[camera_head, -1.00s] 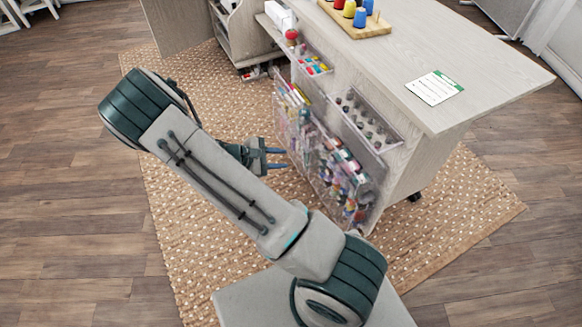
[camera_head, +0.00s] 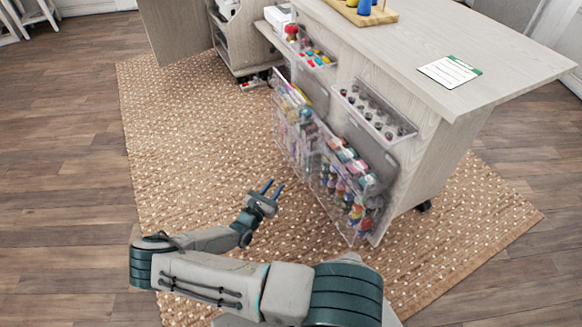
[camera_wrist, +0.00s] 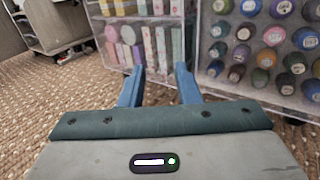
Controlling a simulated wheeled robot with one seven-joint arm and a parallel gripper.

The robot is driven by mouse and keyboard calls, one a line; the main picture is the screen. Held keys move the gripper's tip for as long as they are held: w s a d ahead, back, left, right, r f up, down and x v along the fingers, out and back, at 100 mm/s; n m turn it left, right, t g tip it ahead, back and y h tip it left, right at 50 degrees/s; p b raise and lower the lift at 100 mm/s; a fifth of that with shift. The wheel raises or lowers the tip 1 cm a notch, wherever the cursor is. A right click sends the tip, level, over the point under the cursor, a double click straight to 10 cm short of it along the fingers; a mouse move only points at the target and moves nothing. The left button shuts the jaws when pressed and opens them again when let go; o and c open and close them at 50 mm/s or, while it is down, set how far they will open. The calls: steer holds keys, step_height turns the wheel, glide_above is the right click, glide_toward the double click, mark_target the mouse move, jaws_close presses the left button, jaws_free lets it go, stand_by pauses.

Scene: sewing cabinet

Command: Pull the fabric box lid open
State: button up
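My gripper (camera_head: 273,187) is open and empty above the rug, left of the cabinet's side. In the wrist view its two blue fingers (camera_wrist: 160,70) are apart, with nothing between them. They point toward two clear boxes. The left clear box (camera_head: 291,120) holds pastel and coloured pieces, perhaps folded fabric; it also shows in the wrist view (camera_wrist: 135,38). The right clear box (camera_head: 345,190) holds several coloured bottles or spools and fills the right of the wrist view (camera_wrist: 258,48). No label marks either as the fabric box. I cannot tell whether a lid is open.
The sewing cabinet (camera_head: 450,135) stands at right with a card (camera_head: 449,71) on top. Shallow clear trays (camera_head: 375,115) jut out above the boxes. An open shelf unit (camera_head: 238,45) stands behind. The woven rug (camera_head: 190,140) left of the boxes is clear.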

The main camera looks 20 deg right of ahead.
mark_target(293, 163)
steer(key=b+x, duration=0.3)
steer(key=x, duration=0.8)
steer(key=shift+d+f+b, duration=0.1)
steer(key=shift+d+b, duration=0.05)
steer(key=shift+b, duration=0.25)
steer(key=shift+x, duration=0.85)
steer(key=shift+c, duration=0.3)
jaws_close()
